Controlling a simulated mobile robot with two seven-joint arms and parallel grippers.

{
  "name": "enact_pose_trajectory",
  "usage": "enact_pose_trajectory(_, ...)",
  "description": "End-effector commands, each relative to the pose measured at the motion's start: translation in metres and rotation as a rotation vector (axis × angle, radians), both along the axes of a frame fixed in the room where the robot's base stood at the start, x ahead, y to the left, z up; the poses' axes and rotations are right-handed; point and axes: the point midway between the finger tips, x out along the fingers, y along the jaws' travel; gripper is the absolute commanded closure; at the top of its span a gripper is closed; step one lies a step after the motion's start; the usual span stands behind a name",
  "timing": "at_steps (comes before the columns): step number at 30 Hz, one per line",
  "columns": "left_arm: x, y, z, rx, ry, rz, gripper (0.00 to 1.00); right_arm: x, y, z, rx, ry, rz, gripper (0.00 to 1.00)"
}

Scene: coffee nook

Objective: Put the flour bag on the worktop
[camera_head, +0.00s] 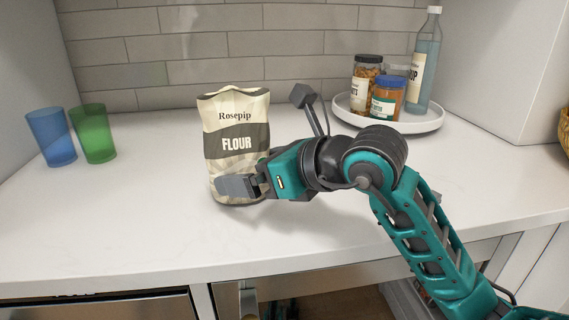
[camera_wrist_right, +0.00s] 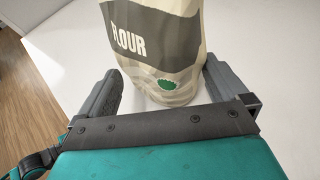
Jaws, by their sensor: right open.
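The flour bag (camera_head: 237,142) stands upright on the white worktop (camera_head: 130,215), its printed front facing me. My right gripper (camera_head: 240,186) is low at the front of the bag. In the right wrist view the bag (camera_wrist_right: 155,45) rises between the two spread fingers of my right gripper (camera_wrist_right: 162,92), with a gap visible on the left side. The right fingertip is close to the bag, and I cannot tell if it touches. The lower right part of the bag is hidden behind the gripper in the head view. My left gripper is not in view.
Blue (camera_head: 51,136) and green (camera_head: 93,133) cups stand at the left. A round white tray (camera_head: 425,123) at the back right holds jars (camera_head: 386,97) and a syrup bottle (camera_head: 424,65). The worktop is clear between the cups and the bag. A tiled wall closes the back.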

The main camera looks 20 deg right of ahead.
Motion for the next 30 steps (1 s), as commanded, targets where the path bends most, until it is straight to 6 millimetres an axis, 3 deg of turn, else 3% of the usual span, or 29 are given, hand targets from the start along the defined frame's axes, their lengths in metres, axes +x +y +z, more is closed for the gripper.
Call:
enact_pose_trajectory(11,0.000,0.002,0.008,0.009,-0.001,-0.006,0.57,-0.062,-0.042,0.030,-0.006,-0.002,-0.001,0.00)
enact_pose_trajectory(19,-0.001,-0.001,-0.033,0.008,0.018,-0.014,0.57,-0.065,-0.046,0.029,0.006,-0.003,0.003,0.00)
enact_pose_trajectory(30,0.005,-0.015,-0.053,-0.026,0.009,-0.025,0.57,-0.079,-0.054,0.037,0.003,-0.002,0.001,0.00)
